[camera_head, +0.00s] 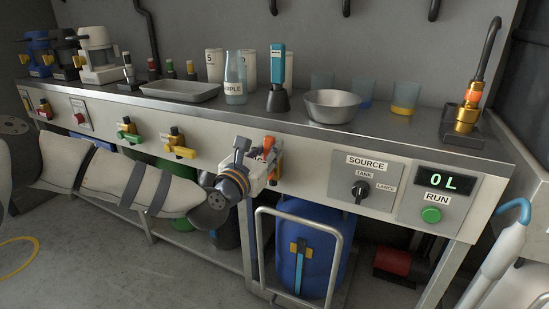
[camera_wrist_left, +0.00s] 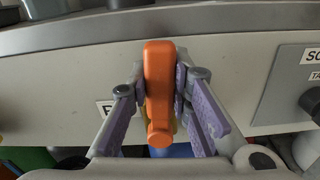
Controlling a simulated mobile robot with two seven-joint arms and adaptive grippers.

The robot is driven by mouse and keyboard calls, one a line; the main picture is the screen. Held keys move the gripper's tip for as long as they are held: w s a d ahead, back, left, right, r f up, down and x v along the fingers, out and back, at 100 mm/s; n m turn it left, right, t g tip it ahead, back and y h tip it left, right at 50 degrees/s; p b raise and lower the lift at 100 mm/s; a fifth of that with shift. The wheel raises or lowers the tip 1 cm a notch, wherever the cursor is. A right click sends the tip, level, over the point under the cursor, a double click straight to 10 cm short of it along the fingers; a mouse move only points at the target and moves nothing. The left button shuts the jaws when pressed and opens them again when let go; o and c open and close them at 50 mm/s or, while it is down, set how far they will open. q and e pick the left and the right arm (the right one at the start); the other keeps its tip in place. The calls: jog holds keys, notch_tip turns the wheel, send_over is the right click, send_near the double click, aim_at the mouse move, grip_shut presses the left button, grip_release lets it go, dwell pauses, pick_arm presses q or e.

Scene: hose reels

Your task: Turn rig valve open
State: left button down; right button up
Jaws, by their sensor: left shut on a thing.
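The orange valve handle (camera_wrist_left: 158,85) stands upright in the middle of the left wrist view, in front of the bench's pale front panel. Its orange top also shows in the head view (camera_head: 269,144). My left gripper (camera_head: 265,158) is shut on the handle, with its purple-grey pads (camera_wrist_left: 161,93) on either side of it. The gripper hides most of the valve body in the head view. A white label behind the handle is mostly covered. My right gripper is not in view.
The SOURCE panel (camera_head: 366,163) with its black knob, the display and the green RUN button (camera_head: 431,215) lie to the right. Yellow (camera_head: 178,150) and green (camera_head: 128,134) valves lie to the left. A blue barrel (camera_head: 318,240) behind a metal frame stands below.

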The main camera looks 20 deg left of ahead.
pick_arm(q)
jog(key=shift+a+n, duration=0.35)
jog(key=shift+n, duration=0.15)
jog(key=shift+b, duration=0.3)
jog(key=c, duration=1.4)
grip_release()
jog(key=shift+c, duration=0.2)
jog(key=s, duration=1.2)
jog(key=shift+a, duration=0.2)
jog(key=shift+r, duration=0.1)
